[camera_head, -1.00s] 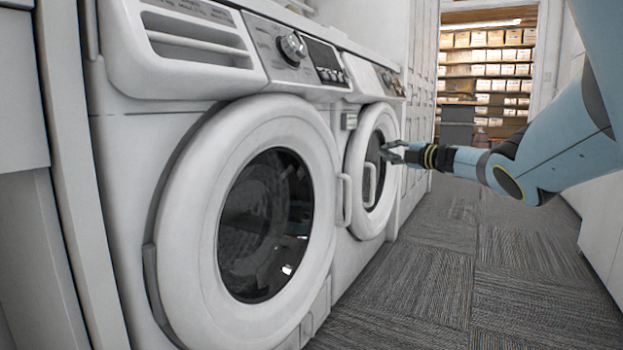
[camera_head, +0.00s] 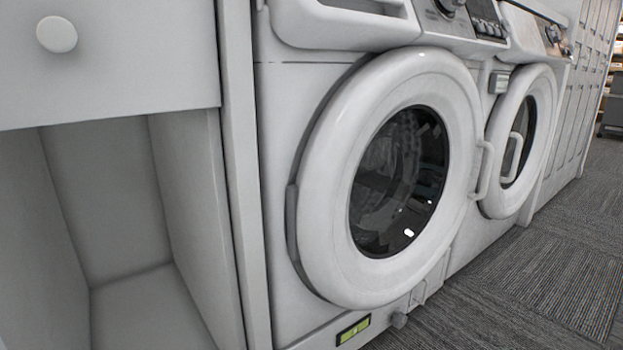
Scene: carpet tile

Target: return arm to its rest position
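Neither of my grippers shows in the head view now, and no part of my arms is in the picture. Whether they are open or shut is hidden from me. The nearer white washing machine (camera_head: 272,170) fills the middle of the view. Its round door (camera_head: 322,210) looks shut, with dark glass (camera_head: 385,215) and a handle (camera_head: 484,170) on its right side. A second machine's round door (camera_head: 540,100) stands beyond it at the right and also looks shut, with its own handle (camera_head: 512,158).
A white cabinet with a drawer (camera_head: 130,60) and round knob (camera_head: 57,35) stands at the left, above an open empty compartment (camera_head: 105,200). Grey carpet tile (camera_head: 540,280) lies clear at the lower right. Tall panelled doors (camera_head: 585,90) stand at the far right.

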